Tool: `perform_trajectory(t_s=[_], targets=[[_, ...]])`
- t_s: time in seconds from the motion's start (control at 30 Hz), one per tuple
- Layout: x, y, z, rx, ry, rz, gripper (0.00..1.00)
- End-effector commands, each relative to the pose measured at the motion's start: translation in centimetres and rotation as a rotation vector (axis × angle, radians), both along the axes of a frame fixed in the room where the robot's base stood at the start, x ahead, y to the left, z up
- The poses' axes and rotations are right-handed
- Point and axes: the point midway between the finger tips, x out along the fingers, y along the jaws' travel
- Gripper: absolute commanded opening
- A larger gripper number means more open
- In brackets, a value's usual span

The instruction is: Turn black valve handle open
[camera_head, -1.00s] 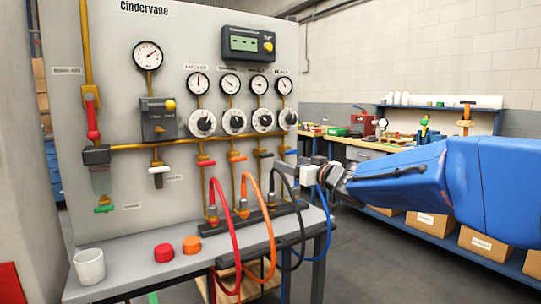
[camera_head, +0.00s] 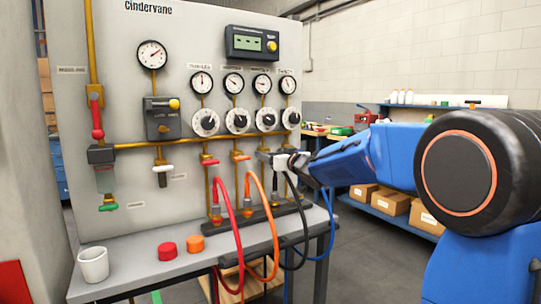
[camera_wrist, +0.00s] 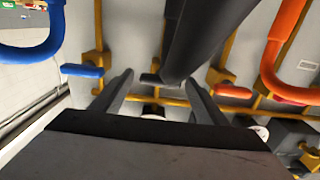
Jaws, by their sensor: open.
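The black valve handle (camera_wrist: 150,79) shows in the wrist view as a small dark bar on a yellow pipe. It lies between the tips of the two fingers as seen there, with a gap to each. My gripper (camera_wrist: 158,80) is open; I cannot tell how far in depth the tips are from the handle. The blue handle (camera_wrist: 82,70) shows in the wrist view.
A thick black hose (camera_wrist: 200,40) crosses close beside the fingers. The orange hose (camera_head: 262,210), red hose (camera_head: 231,220) and blue hose (camera_head: 330,235) hang near the bench edge. A white cup (camera_head: 93,266) and two caps sit on the bench (camera_head: 135,276).

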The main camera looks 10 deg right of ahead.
Motion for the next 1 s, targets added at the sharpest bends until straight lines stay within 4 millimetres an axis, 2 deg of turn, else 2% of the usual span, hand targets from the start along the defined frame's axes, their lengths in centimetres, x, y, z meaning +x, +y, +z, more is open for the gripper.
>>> perform_trajectory(t_s=[0.17,0.43,0.47,0.6,0.63,1.0], targets=[[0.84,0.28,0.05,-0.001,-0.001,0.000,0.67],[0.92,0.30,0.04,-0.001,-0.001,0.000,0.67],[0.92,0.30,0.04,-0.001,-0.001,0.000,0.62],[0.91,0.30,0.04,-0.001,-0.001,0.000,0.29],[0.91,0.30,0.04,-0.001,-0.001,0.000,0.26],[0.90,0.31,0.04,-0.048,-0.017,0.000,0.26]])
